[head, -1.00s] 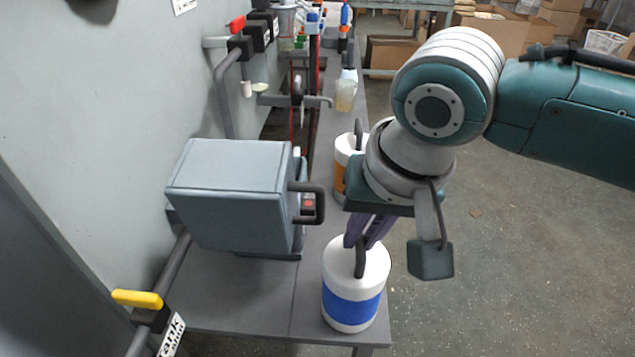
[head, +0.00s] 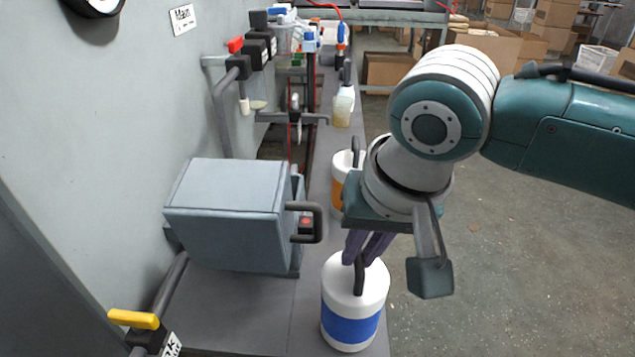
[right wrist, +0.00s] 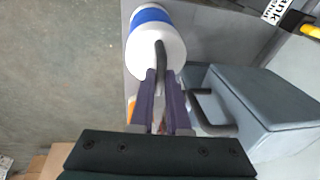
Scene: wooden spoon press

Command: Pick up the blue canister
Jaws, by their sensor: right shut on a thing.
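The blue canister (head: 352,312) is white with a blue band and a dark handle on its top. It stands upright at the front end of the grey table (head: 240,312). My right gripper (head: 362,260) reaches down from above with its purple fingers shut on the canister's handle. In the right wrist view the fingers (right wrist: 161,85) close around the dark handle of the canister (right wrist: 152,35). Whether the canister's bottom touches the table cannot be told. My left gripper is not in view.
A grey box with a handle (head: 225,220) stands left of the canister. An orange-banded canister (head: 338,190) stands behind it. A yellow-handled valve (head: 134,319) is on the pipe at the lower left. Open floor (head: 500,260) lies to the right.

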